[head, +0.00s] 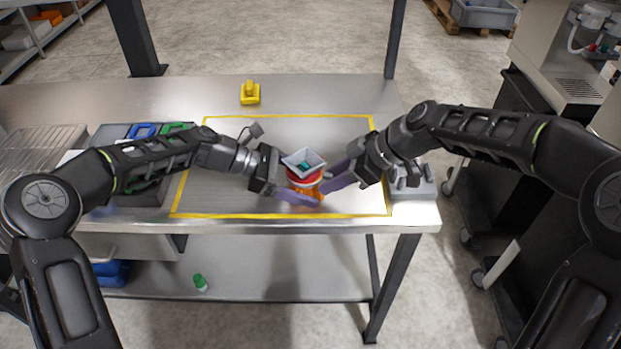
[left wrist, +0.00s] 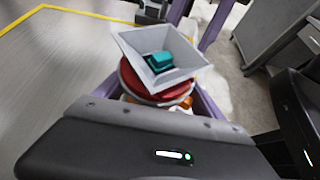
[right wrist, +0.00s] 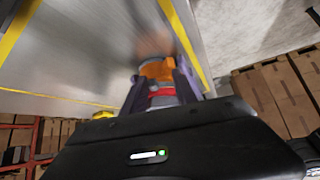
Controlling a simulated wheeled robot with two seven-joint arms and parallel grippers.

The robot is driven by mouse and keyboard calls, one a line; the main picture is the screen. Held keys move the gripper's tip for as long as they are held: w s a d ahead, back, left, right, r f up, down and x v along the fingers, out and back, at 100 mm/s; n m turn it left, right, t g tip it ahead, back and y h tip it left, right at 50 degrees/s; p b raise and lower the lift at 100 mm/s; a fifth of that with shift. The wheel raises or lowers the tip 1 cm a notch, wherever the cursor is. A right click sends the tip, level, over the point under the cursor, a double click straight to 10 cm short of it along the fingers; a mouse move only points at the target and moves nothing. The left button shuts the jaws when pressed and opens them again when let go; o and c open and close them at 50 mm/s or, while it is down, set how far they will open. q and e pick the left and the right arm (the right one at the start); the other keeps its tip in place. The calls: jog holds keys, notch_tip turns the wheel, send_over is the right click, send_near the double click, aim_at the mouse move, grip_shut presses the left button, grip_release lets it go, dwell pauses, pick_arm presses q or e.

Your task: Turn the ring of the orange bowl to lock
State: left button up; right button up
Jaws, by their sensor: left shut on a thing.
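The orange bowl (head: 305,190) stands inside the yellow-outlined area, under a red ring (head: 304,176) and a pale square hopper (head: 291,160) with a teal piece (head: 305,166) in it. My left gripper (head: 296,192) comes from the left and is shut on the orange bowl, low on the stack; the contact is partly hidden. In the left wrist view the red ring (left wrist: 150,88) sits above its purple fingers. My right gripper (head: 325,185) comes from the right with its fingers apart at the stack. In the right wrist view the orange bowl (right wrist: 157,70) shows beyond the red ring (right wrist: 162,98) between the fingers.
A yellow piece (head: 250,94) stands at the back of the steel table (head: 320,92). A grey bin with blue and green items (head: 160,130) is at the left. A grey block (head: 415,188) stands at the right edge. The marked area left of the stack is clear.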

jog(key=shift+s+a, duration=0.35)
jog(key=shift+a, duration=0.05)
pick_arm(q)
jog(key=shift+d, duration=0.1)
pick_arm(e)
jog(key=shift+s+a, duration=0.2)
pick_arm(q)
jog(key=shift+d+r, duration=0.1)
jog(key=shift+r, duration=0.05)
pick_arm(e)
jog(key=shift+s+a, duration=0.35)
jog(key=shift+a, duration=0.05)
dwell(0.4)
jog(key=shift+w+d, duration=0.1)
jog(key=shift+w, duration=0.05)
jog(key=shift+w+d+r, duration=0.1)
jog(key=shift+w+d, duration=0.1)
jog(key=shift+w, duration=0.15)
pick_arm(q)
jog(key=shift+a, duration=0.2)
pick_arm(e)
jog(key=v, duration=0.7)
dwell(0.5)
